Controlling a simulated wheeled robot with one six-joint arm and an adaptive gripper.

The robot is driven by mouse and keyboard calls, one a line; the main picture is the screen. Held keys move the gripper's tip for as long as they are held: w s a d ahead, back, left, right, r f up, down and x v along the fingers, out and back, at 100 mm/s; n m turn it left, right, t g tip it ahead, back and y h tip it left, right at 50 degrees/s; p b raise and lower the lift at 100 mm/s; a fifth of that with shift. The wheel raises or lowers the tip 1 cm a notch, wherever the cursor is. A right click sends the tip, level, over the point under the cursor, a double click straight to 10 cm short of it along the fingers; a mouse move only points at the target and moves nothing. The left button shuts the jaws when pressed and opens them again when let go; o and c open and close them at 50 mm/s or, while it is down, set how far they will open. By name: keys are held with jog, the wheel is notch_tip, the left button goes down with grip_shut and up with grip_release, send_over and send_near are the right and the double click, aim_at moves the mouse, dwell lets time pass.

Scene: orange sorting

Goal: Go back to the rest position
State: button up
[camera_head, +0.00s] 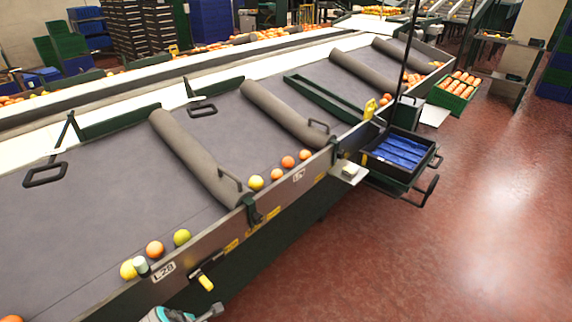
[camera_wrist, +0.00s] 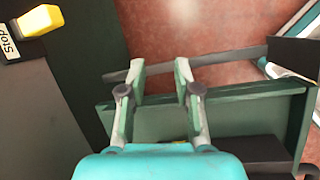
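My gripper (camera_wrist: 157,75) is open in the wrist view. Its two grey-green fingers stand apart with nothing between them. In the head view only a part of my teal and grey gripper shows at the bottom edge, below the front rail of the sorting table (camera_head: 85,190). Yellow and orange fruit lie along that rail, including a yellow one (camera_head: 128,270), an orange one (camera_head: 155,249) and a greenish one (camera_head: 182,237). None of the fruit touches my gripper.
A yellow handle (camera_head: 206,283) sticks out from the table's front; a yellow part by a "Stop" label (camera_wrist: 41,20) shows in the wrist view. A green ledge (camera_wrist: 250,103) lies close below the fingers. A black-framed tray (camera_head: 374,166) juts out right. Red floor (camera_head: 400,260) is clear.

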jog(key=d+f+m+y, duration=0.1)
jog(key=d+f+m, duration=0.2)
jog(key=d+f, duration=0.5)
jog(key=s+d+f+m+t+y, duration=0.15)
jog(key=s+d+m, duration=0.3)
jog(key=d, duration=0.55)
jog(key=s+d+f+m+t+y, duration=0.1)
jog(key=s+d+m+t, duration=0.15)
jog(key=s+d, duration=0.6)
jog(key=s+d+r+m+t, duration=0.3)
jog(key=s+d+r+m, duration=0.4)
jog(key=s+d+r, duration=0.3)
jog(key=s+d+r+m+t+h, duration=0.1)
jog(key=s+r+m, duration=0.3)
jog(key=r, duration=0.4)
jog(key=s+d+r+m+t, duration=0.2)
jog(key=s+d+r+m, duration=0.2)
jog(key=r, duration=0.5)
jog(key=shift+s+t+h, duration=0.15)
jog(key=shift+t+h, duration=0.2)
jog(key=shift+t, duration=0.05)
jog(key=shift+a+r, duration=0.1)
jog(key=shift+a, duration=0.05)
